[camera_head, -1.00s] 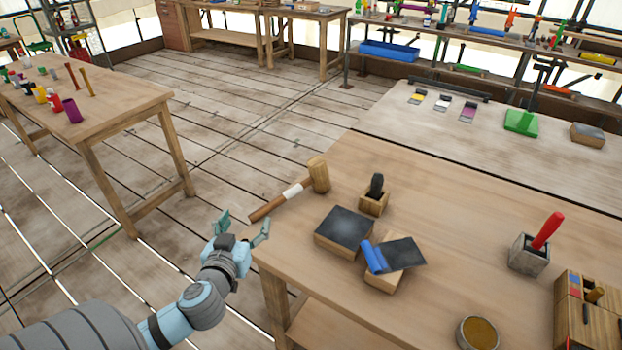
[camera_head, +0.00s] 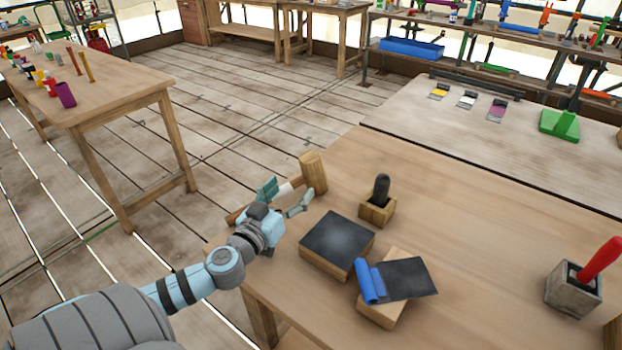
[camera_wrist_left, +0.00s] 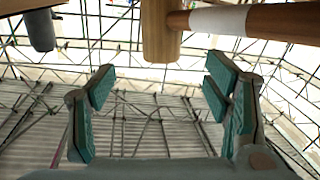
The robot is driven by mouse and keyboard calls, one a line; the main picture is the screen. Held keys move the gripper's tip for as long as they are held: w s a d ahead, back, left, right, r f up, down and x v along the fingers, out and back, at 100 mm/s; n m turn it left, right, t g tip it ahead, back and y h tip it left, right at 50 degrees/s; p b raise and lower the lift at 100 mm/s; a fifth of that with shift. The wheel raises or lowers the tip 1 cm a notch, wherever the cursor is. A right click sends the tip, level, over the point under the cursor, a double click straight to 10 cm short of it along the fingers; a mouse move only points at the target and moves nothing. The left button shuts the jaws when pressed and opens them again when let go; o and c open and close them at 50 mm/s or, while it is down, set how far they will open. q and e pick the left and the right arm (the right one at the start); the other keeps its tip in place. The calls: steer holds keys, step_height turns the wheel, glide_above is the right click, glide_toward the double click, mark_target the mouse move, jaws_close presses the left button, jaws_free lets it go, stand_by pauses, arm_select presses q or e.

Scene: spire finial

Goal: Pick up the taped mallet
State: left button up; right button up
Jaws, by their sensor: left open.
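The taped mallet (camera_head: 313,173) lies at the left edge of the wooden workbench, its wooden head toward the back right. White tape wraps its brown handle, which is partly hidden behind my left gripper (camera_head: 284,197). My left gripper is open and empty, its fingers close to the taped part of the handle. In the left wrist view, the mallet's head (camera_wrist_left: 160,32) and white-taped handle (camera_wrist_left: 218,20) cross the top, beyond the open green-padded fingers (camera_wrist_left: 160,100), with nothing between them. My right gripper is not in view.
A dark-topped block (camera_head: 337,240) sits right of the gripper, with a blue-handled tool on a block (camera_head: 385,315) nearby. A small wooden holder (camera_head: 377,211) with a dark grip stands behind them. A grey holder (camera_head: 573,292) with a red handle is at right.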

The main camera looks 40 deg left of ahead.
mark_target(306, 170)
arm_select(q)
steer(key=w, duration=0.2)
steer(key=w+a+p, duration=0.1)
steer(key=w, duration=0.4)
steer(key=shift+a+r+p, duration=0.15)
steer(key=shift+a+p, duration=0.15)
steer(key=shift+a, duration=0.05)
steer(key=w, duration=0.1)
steer(key=w+p, duration=0.1)
steer(key=w, duration=0.2)
steer(key=shift+a, duration=0.35)
steer(key=shift+w, duration=0.4)
steer(key=shift+s, duration=0.1)
jaws_close()
